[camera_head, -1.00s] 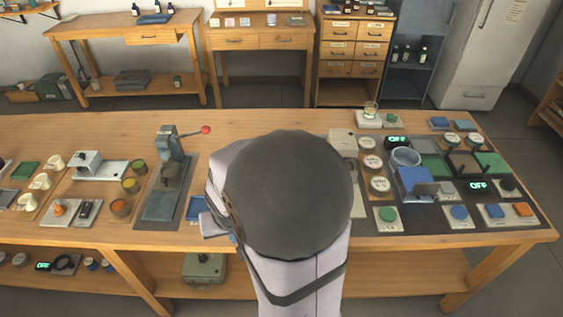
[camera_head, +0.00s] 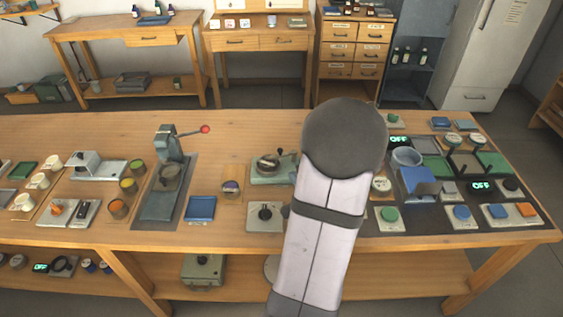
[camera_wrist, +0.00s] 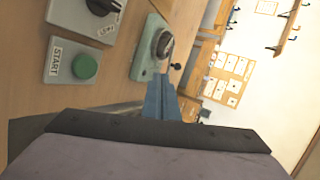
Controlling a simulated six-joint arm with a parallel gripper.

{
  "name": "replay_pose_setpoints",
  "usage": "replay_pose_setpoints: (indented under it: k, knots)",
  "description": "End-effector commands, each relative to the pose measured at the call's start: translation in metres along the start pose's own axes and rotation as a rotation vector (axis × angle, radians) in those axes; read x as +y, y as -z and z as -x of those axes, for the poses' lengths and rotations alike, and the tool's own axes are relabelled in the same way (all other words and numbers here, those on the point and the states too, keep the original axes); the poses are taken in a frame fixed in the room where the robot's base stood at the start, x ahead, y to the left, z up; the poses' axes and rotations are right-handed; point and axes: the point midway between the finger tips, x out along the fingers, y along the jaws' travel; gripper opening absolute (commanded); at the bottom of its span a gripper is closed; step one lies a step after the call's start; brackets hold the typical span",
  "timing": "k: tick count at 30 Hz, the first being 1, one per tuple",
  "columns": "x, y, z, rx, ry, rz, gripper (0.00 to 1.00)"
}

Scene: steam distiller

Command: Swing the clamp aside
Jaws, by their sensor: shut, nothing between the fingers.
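A pale green unit with a round, dark-rimmed top (camera_head: 271,164) stands on the bench just left of my arm in the head view. In the wrist view a similar pale green unit (camera_wrist: 146,58) with a round metal part and a small black knob (camera_wrist: 176,66) lies just beyond my fingertips. The clamp may be part of this unit, but I cannot make out its shape. My gripper (camera_wrist: 161,84) is shut and empty, its blue-grey fingers close together near the unit; contact cannot be told. In the head view my arm hides the gripper.
A green START button (camera_wrist: 85,66) and a black dial box (camera_wrist: 90,12) are at upper left in the wrist view. In the head view, a press with a red-knobbed lever (camera_head: 170,165) and a blue tray (camera_head: 201,208) stand left. Blue and green blocks crowd the right.

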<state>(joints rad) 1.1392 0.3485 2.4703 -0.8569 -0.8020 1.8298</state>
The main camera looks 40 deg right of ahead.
Motion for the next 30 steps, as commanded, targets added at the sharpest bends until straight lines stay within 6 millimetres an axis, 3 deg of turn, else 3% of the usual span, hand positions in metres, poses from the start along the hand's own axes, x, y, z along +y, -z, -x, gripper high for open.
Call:
replay_pose_setpoints:
  k: [17, 23, 30]
  knots:
    - [-0.001, 0.002, -0.004, -0.002, 0.012, -0.022, 0.0]
    - [0.0, 0.001, -0.024, -0.005, 0.01, -0.022, 0.0]
    - [-0.001, 0.001, -0.064, -0.004, 0.01, -0.022, 0.0]
